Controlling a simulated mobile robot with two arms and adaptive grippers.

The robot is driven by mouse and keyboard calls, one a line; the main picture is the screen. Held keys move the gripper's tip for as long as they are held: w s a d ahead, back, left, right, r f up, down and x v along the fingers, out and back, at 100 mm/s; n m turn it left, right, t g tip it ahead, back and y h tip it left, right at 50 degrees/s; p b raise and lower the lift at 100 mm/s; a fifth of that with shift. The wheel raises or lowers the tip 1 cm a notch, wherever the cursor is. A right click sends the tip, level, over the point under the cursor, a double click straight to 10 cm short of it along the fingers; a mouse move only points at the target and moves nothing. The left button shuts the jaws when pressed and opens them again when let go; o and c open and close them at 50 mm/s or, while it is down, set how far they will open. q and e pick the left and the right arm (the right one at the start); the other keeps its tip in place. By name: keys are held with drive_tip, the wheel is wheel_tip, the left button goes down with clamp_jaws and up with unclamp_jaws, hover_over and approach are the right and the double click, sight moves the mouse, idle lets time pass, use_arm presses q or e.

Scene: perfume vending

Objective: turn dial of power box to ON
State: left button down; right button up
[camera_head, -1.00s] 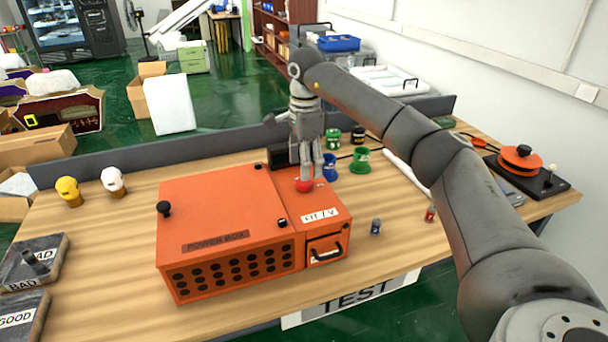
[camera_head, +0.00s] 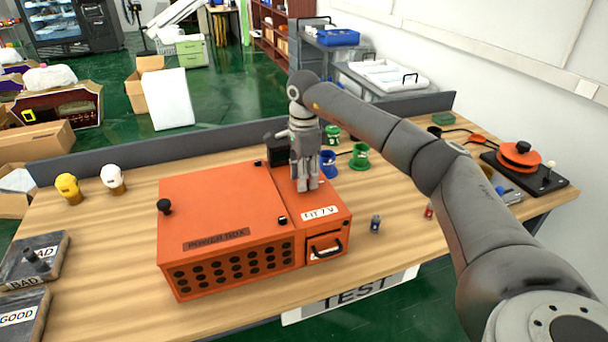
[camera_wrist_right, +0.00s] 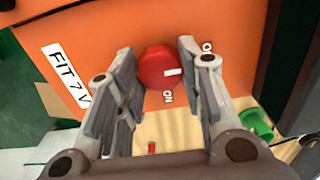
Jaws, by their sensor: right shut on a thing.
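The orange power box (camera_head: 215,208) sits on the wooden table, with a "FIT 7 V" label on its right part. Its round red dial (camera_wrist_right: 157,67) shows in the right wrist view. The dial's white mark lies on its right side, between the "ON" label (camera_wrist_right: 168,96) and another label partly hidden by a finger. My right gripper (camera_head: 306,187) is down on the box top, its fingers shut on the dial from both sides and hiding it in the head view. The right gripper (camera_wrist_right: 163,78) also shows in the wrist view. My left gripper is not in view.
Yellow (camera_head: 67,187) and white (camera_head: 113,179) bulbs stand at the left.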

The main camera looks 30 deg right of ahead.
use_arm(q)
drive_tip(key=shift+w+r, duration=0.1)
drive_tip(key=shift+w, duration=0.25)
use_arm(e)
drive_tip(key=shift+m, duration=0.3)
drive_tip(key=shift+c, duration=0.5)
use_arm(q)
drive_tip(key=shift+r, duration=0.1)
use_arm(e)
drive_tip(key=shift+m, duration=0.5)
drive_tip(key=m+p, duration=0.1)
drive_tip(key=m, duration=0.2)
drive_tip(key=m+p, duration=0.1)
drive_tip(key=m, duration=0.2)
drive_tip(key=shift+m, duration=0.4)
drive_tip(key=m+p, duration=0.1)
drive_tip(key=m, duration=0.4)
use_arm(q)
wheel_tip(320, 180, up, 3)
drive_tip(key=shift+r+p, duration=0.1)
drive_tip(key=shift+p, duration=0.2)
use_arm(e)
drive_tip(key=m, duration=0.4)
drive_tip(key=shift+m, duration=0.4)
